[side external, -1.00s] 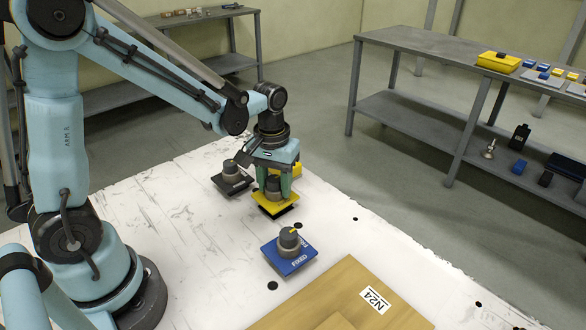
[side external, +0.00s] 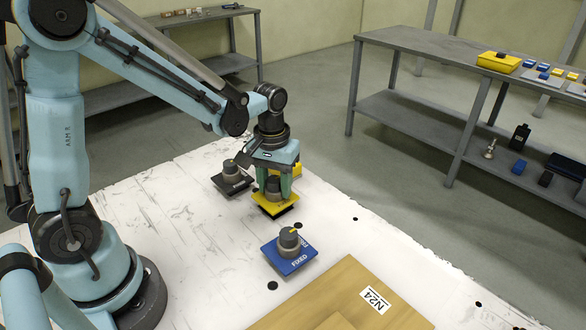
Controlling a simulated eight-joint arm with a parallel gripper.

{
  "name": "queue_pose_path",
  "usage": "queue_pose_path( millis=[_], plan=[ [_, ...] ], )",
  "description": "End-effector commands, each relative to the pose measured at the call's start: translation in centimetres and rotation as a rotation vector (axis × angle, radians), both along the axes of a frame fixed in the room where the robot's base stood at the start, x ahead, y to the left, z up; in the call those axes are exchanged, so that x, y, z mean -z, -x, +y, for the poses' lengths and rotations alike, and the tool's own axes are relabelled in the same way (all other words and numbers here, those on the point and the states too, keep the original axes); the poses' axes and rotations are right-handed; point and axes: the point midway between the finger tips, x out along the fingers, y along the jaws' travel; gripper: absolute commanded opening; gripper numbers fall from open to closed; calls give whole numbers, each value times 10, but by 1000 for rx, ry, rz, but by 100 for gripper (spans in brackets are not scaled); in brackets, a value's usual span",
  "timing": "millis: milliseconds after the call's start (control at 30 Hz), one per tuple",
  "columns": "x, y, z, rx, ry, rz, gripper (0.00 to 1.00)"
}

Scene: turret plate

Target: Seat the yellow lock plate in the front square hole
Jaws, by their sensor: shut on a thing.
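The yellow lock plate (side external: 268,208) is a flat square with a grey-brown round knob (side external: 274,184) on top. My gripper (side external: 274,190) points down with its green fingers shut on this knob. The plate is close above the white table, with a dark patch showing under its right edge. I cannot tell whether the plate touches the surface or sits in a hole. No square hole shows clearly; the area under the plate is hidden.
A blue plate (side external: 280,265) marked FIXED, with a knob, is in front of the yellow plate. A dark plate (side external: 240,187) with a knob is behind left. A wooden board (side external: 330,300) labelled N24 lies at the front. The right side of the white table (side external: 400,262) is mostly clear.

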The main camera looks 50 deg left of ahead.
Motion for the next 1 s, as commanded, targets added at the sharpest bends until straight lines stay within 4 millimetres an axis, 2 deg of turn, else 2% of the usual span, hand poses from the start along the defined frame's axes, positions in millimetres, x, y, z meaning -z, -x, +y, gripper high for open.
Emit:
queue_pose_path(
  millis=[1000],
  plan=[
    [12, 0, 0, 0, 0, 0, 4]
  ],
)
